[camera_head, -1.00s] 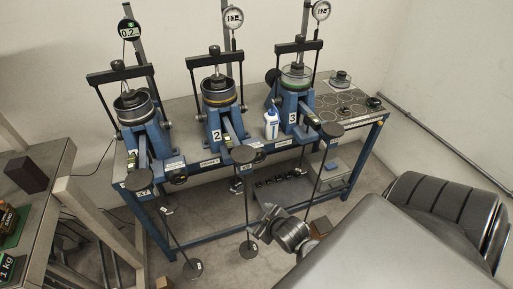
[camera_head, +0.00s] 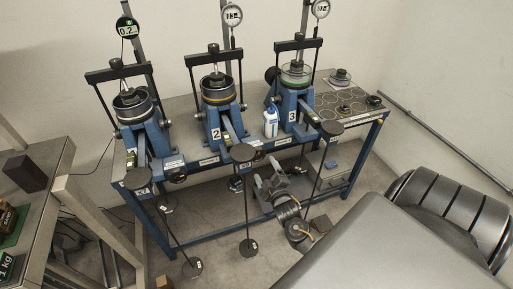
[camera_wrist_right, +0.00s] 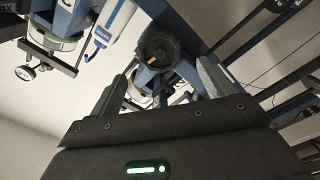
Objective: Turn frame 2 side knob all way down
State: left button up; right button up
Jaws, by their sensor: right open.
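Frame 2 (camera_head: 215,105) is the middle blue lever frame on the bench, with a yellow-edged ring and a label "2". In the right wrist view a black lobed knob (camera_wrist_right: 160,47) with a yellow mark, apparently the same one, stands ahead between the fingers. My right gripper (camera_head: 268,182) is open, low in front of the bench and right of the knob; its open fingers also show in the wrist view (camera_wrist_right: 165,72). They do not appear to touch the knob. My left gripper is out of view.
Frame 1 (camera_head: 138,110) and frame 3 (camera_head: 296,90) stand on either side. A white bottle (camera_head: 271,122) stands between frames 2 and 3. Hanging rods with round weights (camera_head: 248,247) reach down in front of the bench, close to my right arm.

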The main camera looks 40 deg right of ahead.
aim_at(258, 157)
jog(key=b+x, duration=0.4)
jog(key=x, duration=0.4)
jog(key=shift+w+d+f+b, duration=0.1)
jog(key=shift+w+f+b, duration=0.1)
jog(key=shift+b, duration=0.15)
jog(key=shift+w+d+r, duration=0.1)
jog(key=shift+w+r, duration=0.05)
jog(key=shift+w, duration=0.2)
jog(key=shift+c, duration=0.3)
jog(key=c, duration=0.7)
jog(key=shift+s, duration=0.1)
jog(key=c, duration=0.5)
